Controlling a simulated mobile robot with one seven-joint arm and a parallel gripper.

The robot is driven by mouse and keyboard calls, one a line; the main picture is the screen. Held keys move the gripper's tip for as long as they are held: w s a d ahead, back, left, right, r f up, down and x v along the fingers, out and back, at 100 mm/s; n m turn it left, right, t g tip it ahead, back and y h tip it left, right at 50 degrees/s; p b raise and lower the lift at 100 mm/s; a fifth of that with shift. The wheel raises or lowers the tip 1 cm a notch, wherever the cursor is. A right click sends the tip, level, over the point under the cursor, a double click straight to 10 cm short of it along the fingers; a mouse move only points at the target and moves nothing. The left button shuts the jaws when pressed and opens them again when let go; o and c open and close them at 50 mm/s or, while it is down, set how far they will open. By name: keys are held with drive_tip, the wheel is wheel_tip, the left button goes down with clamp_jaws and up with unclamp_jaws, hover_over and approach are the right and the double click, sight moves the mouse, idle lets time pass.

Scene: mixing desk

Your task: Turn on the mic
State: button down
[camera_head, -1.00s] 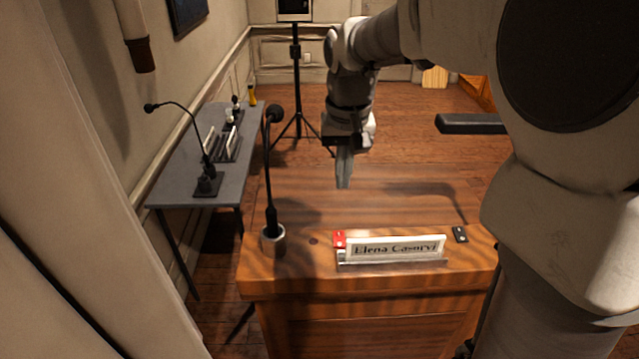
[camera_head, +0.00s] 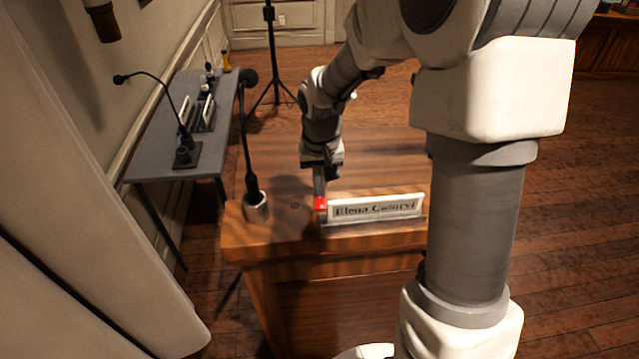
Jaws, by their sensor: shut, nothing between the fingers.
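A black gooseneck mic (camera_head: 248,130) stands upright in a round metal base (camera_head: 256,206) on the left of the wooden desk (camera_head: 300,250). A small red switch (camera_head: 320,204) sits on the desk to the right of the base, at the left end of the name plate. My gripper (camera_head: 319,192) is shut and empty, pointing down. Its fingertips are right at the red switch and overlap its top edge in the picture. I cannot tell whether they touch it. My arm hides the right part of the desk.
A white name plate (camera_head: 375,207) reading "Elena Casorvi" stands close to the right of my fingertips. A grey side table (camera_head: 160,130) at the left holds another gooseneck mic (camera_head: 170,95). A black tripod (camera_head: 271,50) stands behind. The desk top behind the plate is mostly clear.

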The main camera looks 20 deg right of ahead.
drive_tip(key=shift+f, duration=0.1)
idle(0.3)
drive_tip(key=shift+f+g+p, duration=0.1)
drive_tip(key=shift+g+p, duration=0.2)
drive_tip(key=shift+w+f, duration=0.1)
drive_tip(key=shift+w, duration=0.05)
drive_tip(key=shift+s+a+r, duration=0.15)
drive_tip(key=shift+s+r, duration=0.1)
drive_tip(key=shift+s, duration=0.6)
